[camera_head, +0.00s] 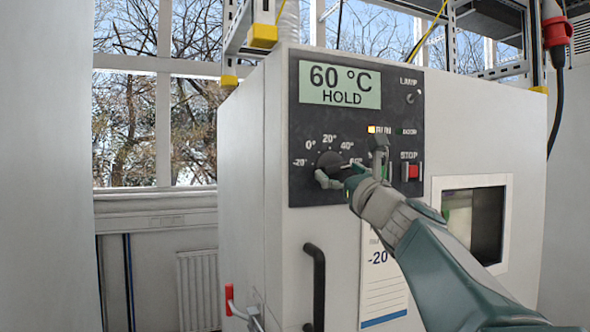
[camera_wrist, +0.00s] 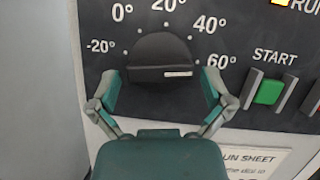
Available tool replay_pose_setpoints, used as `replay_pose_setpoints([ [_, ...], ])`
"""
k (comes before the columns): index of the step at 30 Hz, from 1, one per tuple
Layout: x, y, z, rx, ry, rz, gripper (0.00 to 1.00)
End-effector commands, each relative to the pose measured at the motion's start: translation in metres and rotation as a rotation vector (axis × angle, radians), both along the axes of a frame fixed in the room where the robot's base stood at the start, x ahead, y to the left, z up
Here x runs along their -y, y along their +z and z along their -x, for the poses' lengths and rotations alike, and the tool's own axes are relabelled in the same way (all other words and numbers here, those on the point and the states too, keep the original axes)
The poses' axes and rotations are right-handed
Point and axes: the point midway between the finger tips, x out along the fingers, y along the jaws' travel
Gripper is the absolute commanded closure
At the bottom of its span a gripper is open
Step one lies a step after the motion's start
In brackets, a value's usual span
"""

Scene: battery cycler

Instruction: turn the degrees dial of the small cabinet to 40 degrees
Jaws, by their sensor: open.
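The degrees dial (camera_wrist: 160,55) is a round black knob on the black panel of the small cabinet (camera_head: 480,130). Its white pointer mark points right, toward the 60° label. The scale around it reads -20°, 0°, 20°, 40°, 60°. In the head view, the dial (camera_head: 329,160) is partly covered by my gripper (camera_head: 352,167). In the wrist view, my gripper (camera_wrist: 161,87) is open, with one fingertip at the dial's lower left and one at its right. I cannot tell if they touch it. The display (camera_head: 340,85) reads 60 °C HOLD.
The green START button (camera_wrist: 269,91) is right of the dial, close to my right finger. The red STOP button (camera_head: 413,171) is farther right. The yellow RUN light (camera_head: 371,130) is lit. A black door handle (camera_head: 316,285) and a red-gripped lever (camera_head: 229,298) are lower down.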

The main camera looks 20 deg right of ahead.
Motion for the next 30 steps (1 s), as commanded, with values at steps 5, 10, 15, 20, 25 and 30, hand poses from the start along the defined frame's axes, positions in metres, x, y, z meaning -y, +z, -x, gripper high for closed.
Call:
replay_pose_setpoints([
  [5,-0.0013,0.0039,-0.0104,0.000,0.000,0.000,0.00],
  [10,-0.0014,0.0044,-0.0106,0.000,0.000,0.001,0.00],
  [15,-0.0014,0.0043,-0.0106,0.000,0.000,0.001,0.45],
  [20,-0.0015,0.0043,-0.0106,0.000,0.000,0.001,0.68],
  [25,-0.0015,0.0043,-0.0106,0.000,0.000,0.008,0.68],
  [30,-0.0017,0.0046,-0.0106,0.003,0.000,0.054,0.68],
])
